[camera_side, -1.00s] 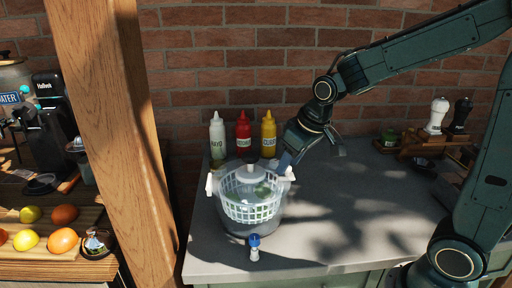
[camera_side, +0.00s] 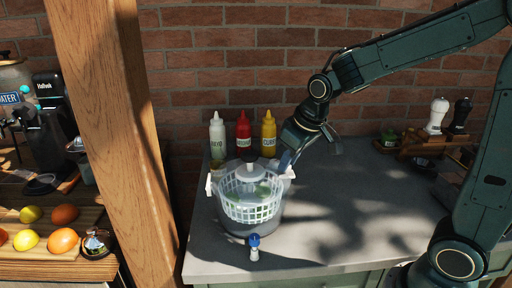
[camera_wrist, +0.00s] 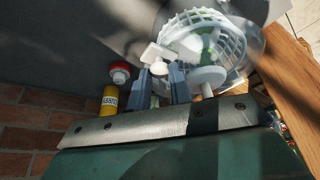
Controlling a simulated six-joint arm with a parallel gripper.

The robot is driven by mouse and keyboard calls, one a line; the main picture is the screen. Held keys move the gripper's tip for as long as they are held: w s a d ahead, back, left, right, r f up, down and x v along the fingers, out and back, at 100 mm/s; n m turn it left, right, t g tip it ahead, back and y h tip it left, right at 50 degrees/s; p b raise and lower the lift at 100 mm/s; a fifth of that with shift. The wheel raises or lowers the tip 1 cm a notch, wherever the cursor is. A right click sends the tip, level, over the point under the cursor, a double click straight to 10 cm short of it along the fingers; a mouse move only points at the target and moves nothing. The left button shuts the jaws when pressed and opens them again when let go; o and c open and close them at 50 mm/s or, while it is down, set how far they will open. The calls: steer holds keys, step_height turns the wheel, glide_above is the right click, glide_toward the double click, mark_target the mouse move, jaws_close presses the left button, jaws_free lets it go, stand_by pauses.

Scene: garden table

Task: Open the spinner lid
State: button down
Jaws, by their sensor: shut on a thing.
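The salad spinner (camera_side: 250,215), a clear bowl with a white slatted basket and green leaves inside, stands near the counter's left end. Its clear lid (camera_side: 232,181) sits on top with a dark-topped knob in the middle. A white side clip (camera_side: 210,184) is on its left and another (camera_side: 288,174) on its right. My gripper (camera_side: 288,163) is at the right clip, coming from the upper right. In the wrist view my gripper (camera_wrist: 161,82) has its two blue-grey fingers shut on the white clip (camera_wrist: 158,55). The spinner's basket (camera_wrist: 215,40) shows just beyond.
White (camera_side: 217,138), red (camera_side: 243,133) and yellow (camera_side: 268,134) squeeze bottles stand close behind the spinner. A small blue-and-white item (camera_side: 254,246) is in front of it. A wooden post (camera_side: 120,130) rises at left. The counter's middle (camera_side: 350,210) is clear.

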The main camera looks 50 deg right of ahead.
steer(key=shift+w+a+r+n+g+h, duration=0.1)
steer(key=shift+w+a+r+g+h, duration=0.25)
steer(key=shift+r, duration=0.5)
steer(key=shift+w+a+r+n+g+h, duration=0.1)
steer(key=shift+w+r+g+h, duration=0.3)
steer(key=shift+r, duration=0.5)
steer(key=shift+w+a+r+n+g+h, duration=0.1)
steer(key=shift+w+a+r+g+h, duration=0.3)
steer(key=shift+r, duration=0.45)
steer(key=shift+w+a+r+g+h, duration=0.15)
steer(key=shift+a+r+g+h, duration=0.1)
steer(key=shift+r, duration=0.2)
steer(key=shift+w+a+r+g+h, duration=0.1)
steer(key=shift+r+h, duration=0.1)
steer(key=shift+r, duration=0.25)
steer(key=c, duration=1.3)
jaws_free()
steer(key=shift+s, duration=0.1)
steer(key=shift+a, duration=0.1)
steer(key=shift+v, duration=3.65)
steer(key=shift+r, duration=0.1)
